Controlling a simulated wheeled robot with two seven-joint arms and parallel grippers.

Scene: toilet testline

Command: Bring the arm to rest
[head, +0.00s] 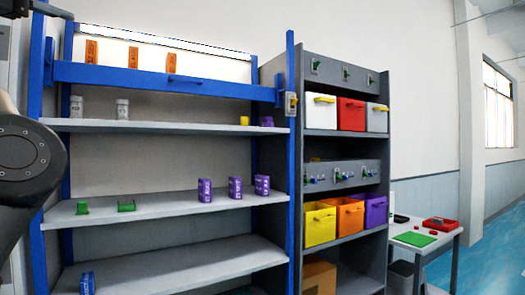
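Part of my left arm, a dark rounded joint (22,152), shows at the left edge of the head view, in front of the blue-framed shelf rack's left side. It hides a little of the rack's left edge and the wall behind. My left gripper is out of view. My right arm and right gripper are also out of view. Nothing is seen touching the visible arm part.
The blue-framed rack (165,199) holds white jars (122,109), purple boxes (235,187), green brackets (126,206) and a blue box (87,283). A grey cabinet (330,146) with coloured bins stands to its right. A small table (448,238) and open floor lie further right.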

